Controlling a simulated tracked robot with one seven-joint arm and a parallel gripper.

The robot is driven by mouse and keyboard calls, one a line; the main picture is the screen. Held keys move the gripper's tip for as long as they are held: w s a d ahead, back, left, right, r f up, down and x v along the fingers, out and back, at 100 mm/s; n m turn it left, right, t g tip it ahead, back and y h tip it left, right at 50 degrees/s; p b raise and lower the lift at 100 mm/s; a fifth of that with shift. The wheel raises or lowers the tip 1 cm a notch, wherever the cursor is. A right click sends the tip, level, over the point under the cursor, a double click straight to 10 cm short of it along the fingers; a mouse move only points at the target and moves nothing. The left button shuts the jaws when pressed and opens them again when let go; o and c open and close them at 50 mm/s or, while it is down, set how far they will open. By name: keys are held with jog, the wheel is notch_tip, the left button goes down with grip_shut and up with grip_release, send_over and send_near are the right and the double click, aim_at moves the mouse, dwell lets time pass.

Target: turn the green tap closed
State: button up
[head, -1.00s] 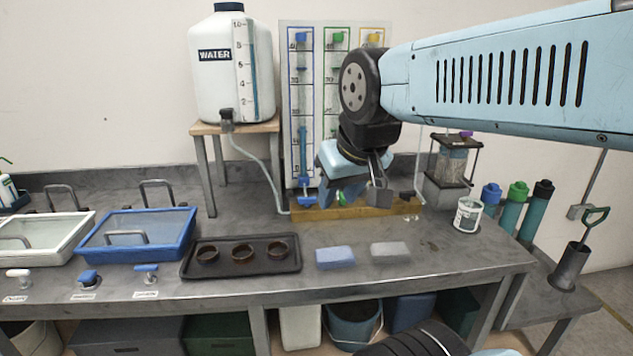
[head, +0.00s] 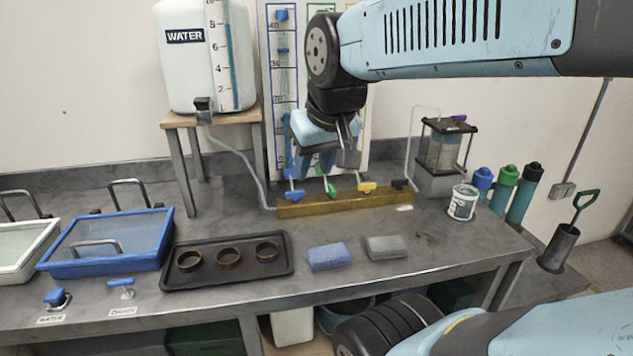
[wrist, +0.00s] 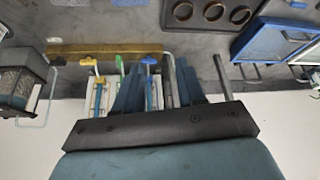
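The green tap (head: 331,187) sits on the wooden manifold block (head: 345,203), between a blue tap (head: 293,194) and a yellow tap (head: 367,187). The green handle points across the block, while the blue and yellow handles lie roughly along it. My gripper (head: 313,168) hangs just above and behind the block, fingers downward, open and apparently empty. In the wrist view the fingers (wrist: 158,68) are spread, with the blue tap (wrist: 149,60) showing between them. Contact with any tap cannot be told.
A white water tank (head: 205,70) stands on a stool at the left, its hose running to the block. A measuring board (head: 275,100) stands behind the taps.

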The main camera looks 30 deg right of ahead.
jog(key=w+d+g, duration=0.1)
jog(key=w+d, duration=0.2)
jog(key=w, duration=0.4)
jog(key=m+g, duration=0.3)
jog(key=g, duration=0.1)
send_over(331, 187)
notch_tip(331, 187, down, 8)
jog(key=f, duration=0.1)
notch_tip(331, 187, down, 13)
jog(key=shift+d+r, duration=0.15)
jog(key=shift+r, duration=0.05)
jog(key=shift+c, duration=0.4)
grip_shut()
